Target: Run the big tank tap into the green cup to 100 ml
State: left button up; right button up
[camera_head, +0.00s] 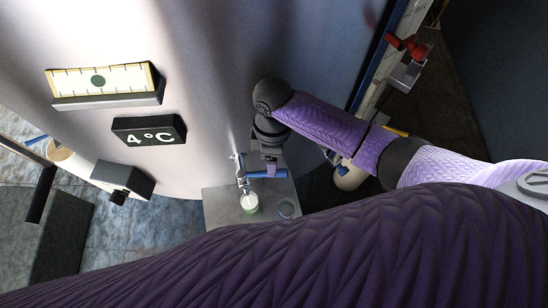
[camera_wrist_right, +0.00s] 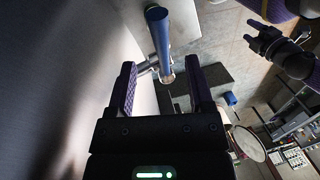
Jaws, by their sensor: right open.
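The tank's tap (camera_head: 240,170) sticks out low on the big grey tank. Its blue handle (camera_head: 268,174) lies crosswise. The green cup (camera_head: 250,207) stands on a grey stand below the tap, with white showing at its top; I cannot read its level. My right gripper (camera_head: 268,164) is at the handle in the head view. In the right wrist view my right gripper (camera_wrist_right: 162,85) is open, with the blue handle (camera_wrist_right: 157,35) ahead between its fingers, not clamped. My left gripper (camera_wrist_right: 262,36) shows in that view with its fingers apart, away from the tap.
A "4°C" display (camera_head: 149,130) and a gauge (camera_head: 103,80) are on the tank. A red-handled valve (camera_head: 408,46) is at the upper right. My purple arm covers the lower picture.

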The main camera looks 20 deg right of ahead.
jog(key=f, duration=0.2)
jog(key=s+f, duration=0.1)
jog(key=f, duration=0.1)
jog(key=shift+a+f+b, duration=0.2)
jog(key=shift+f+b, duration=0.2)
grip_shut()
jog(key=shift+r, duration=0.1)
dwell(0.9)
